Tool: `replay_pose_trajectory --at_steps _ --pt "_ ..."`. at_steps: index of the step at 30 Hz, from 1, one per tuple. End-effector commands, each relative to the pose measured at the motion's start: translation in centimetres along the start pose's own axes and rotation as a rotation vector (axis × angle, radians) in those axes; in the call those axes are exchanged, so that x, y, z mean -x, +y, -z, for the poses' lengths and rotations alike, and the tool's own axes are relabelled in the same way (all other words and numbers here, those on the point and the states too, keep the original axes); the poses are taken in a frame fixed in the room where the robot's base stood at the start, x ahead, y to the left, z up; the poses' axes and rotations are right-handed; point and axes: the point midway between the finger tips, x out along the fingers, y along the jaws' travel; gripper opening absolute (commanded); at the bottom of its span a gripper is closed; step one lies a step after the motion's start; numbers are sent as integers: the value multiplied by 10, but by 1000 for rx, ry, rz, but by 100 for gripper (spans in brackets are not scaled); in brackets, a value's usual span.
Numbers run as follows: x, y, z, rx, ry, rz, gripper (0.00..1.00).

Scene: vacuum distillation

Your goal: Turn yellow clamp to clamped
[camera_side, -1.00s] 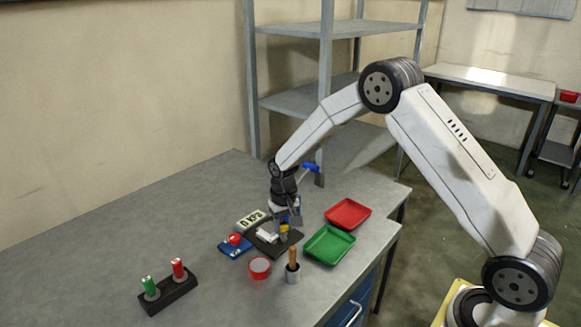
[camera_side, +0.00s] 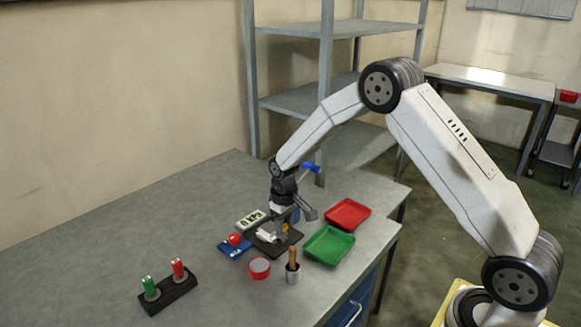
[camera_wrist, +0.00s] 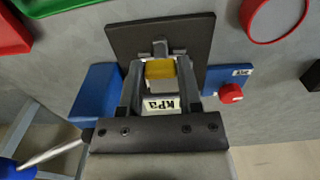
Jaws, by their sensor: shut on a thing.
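The yellow clamp (camera_wrist: 160,69) stands on a dark square base plate (camera_wrist: 120,38) and sits between my gripper's fingers in the wrist view. In the side view the yellow clamp (camera_side: 285,227) is a small patch beside the fingers, mostly hidden by them. My gripper (camera_wrist: 160,85) points down over the plate and is shut on the yellow clamp. In the side view my gripper (camera_side: 281,229) is low, just above the plate. The clamp's lower part is partly hidden by the fingers.
A kPa display (camera_side: 251,220) and a blue block with a red button (camera_side: 235,240) lie close by. A red-topped container (camera_side: 260,267), a metal cup with a wooden handle (camera_side: 292,266), a green tray (camera_side: 329,244) and a red tray (camera_side: 348,213) stand near. The table's left side is mostly clear.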

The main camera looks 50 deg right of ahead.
Motion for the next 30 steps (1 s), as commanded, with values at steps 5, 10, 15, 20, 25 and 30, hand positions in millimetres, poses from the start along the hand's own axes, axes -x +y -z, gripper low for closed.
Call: replay_pose_trajectory --at_steps 5,10,15,20,25,30 --pt "1 0 1 3 2 -1 66" --pt "0 0 0 2 1 -1 79" --pt "0 0 0 1 1 -1 79" --pt "5 0 0 0 2 -1 79" --pt "18 0 1 1 3 -1 79" --pt "40 0 1 1 4 -1 79"
